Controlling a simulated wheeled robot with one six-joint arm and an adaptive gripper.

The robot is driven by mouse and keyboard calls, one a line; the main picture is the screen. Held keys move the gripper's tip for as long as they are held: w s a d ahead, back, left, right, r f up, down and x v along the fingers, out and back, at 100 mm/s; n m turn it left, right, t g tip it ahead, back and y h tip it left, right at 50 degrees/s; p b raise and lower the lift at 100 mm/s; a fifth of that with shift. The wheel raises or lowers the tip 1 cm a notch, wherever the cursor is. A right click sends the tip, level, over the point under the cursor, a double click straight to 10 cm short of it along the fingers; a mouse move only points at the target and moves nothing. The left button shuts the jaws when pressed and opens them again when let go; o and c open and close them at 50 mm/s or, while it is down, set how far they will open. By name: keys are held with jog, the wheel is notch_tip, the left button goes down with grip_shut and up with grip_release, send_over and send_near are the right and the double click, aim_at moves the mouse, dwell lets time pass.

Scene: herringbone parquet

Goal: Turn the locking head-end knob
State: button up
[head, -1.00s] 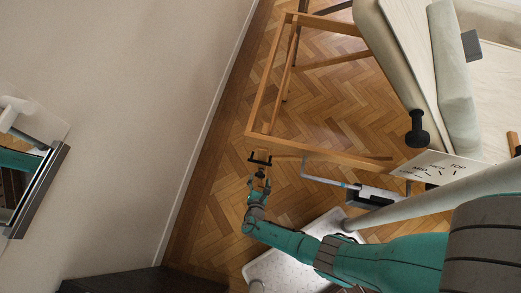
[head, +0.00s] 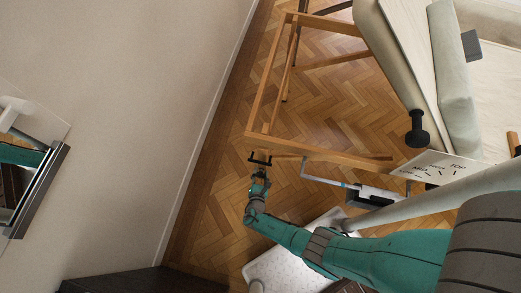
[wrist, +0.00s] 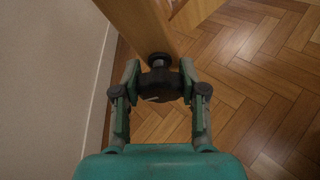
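The head-end knob (wrist: 160,85) is black and lobed, with a short dark stem running to a wooden beam of the frame. In the wrist view it sits between the two fingertips of my gripper (wrist: 160,78). The fingers stand on its left and right sides, very close to it; whether they press on it cannot be made out. In the head view my gripper (head: 260,173) is at the near left corner of the wooden frame (head: 256,109), just below a black bracket (head: 260,159). There the knob is too small and covered to tell apart.
A padded table top (head: 395,50) with a black knob (head: 416,128) is at the upper right. A plain wall (head: 130,110) is on the left.

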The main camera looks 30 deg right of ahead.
dwell(0.3)
jog(key=n+g+h, duration=0.1)
jog(key=n, duration=0.2)
jog(key=shift+w+a+g, duration=0.1)
jog(key=shift+a+g, duration=0.05)
jog(key=shift+g, duration=0.25)
jog(key=shift+n+g+h, duration=0.4)
jog(key=shift+n+h, duration=0.3)
jog(key=shift+n, duration=0.2)
jog(key=o, duration=1.2)
jog(key=shift+c, duration=0.2)
jog(key=v, duration=1.2)
